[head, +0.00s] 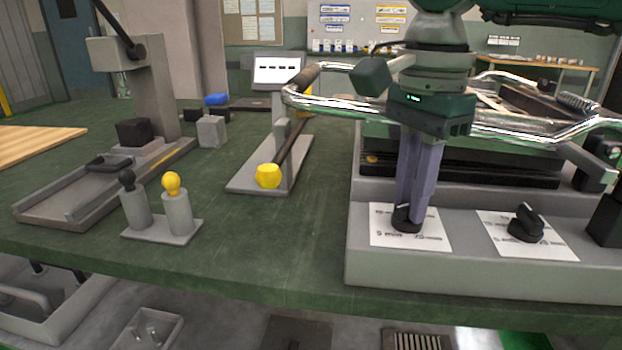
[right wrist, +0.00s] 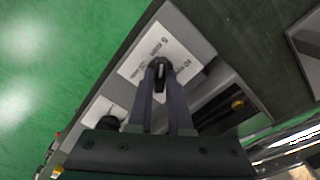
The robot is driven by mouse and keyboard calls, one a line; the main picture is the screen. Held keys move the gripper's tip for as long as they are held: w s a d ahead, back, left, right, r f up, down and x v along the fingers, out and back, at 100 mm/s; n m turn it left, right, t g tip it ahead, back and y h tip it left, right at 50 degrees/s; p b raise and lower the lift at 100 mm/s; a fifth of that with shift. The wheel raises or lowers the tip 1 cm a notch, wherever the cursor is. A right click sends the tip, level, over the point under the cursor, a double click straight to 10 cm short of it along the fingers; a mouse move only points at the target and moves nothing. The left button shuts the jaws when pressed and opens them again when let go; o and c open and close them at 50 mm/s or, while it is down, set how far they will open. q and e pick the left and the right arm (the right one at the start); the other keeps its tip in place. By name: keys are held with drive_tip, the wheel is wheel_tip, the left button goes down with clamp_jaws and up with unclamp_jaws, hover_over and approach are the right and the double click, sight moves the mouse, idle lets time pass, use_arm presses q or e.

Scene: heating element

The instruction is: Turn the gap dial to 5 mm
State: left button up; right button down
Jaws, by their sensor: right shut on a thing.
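A black dial knob (head: 405,221) sits on a white printed card (head: 435,238) at the front left of the grey machine base. Its print is too small to read surely; a 5 shows at the card's lower left. My right gripper (head: 408,204) comes down from above and is shut on this knob. In the right wrist view, the knob (right wrist: 162,66) lies between the fingertips (right wrist: 161,78), above its card (right wrist: 180,48). The fingers partly hide the knob and the card, so the exact pointer setting cannot be told. My left gripper is not in view.
A second black dial (head: 526,224) on another card stands to the right. Chrome bars (head: 340,106) cross behind my right gripper. A yellow-knobbed lever stand (head: 268,176) and two posts with black and yellow balls (head: 172,184) stand left. Green tabletop between is clear.

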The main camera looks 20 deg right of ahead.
drive_tip(key=shift+n, duration=0.8)
drive_tip(key=shift+r, duration=0.1)
drive_tip(key=c, duration=0.8)
unclamp_jaws()
drive_tip(key=shift+c, duration=0.2)
wheel_tip(320, 180, up, 10)
drive_tip(key=shift+p, duration=0.35)
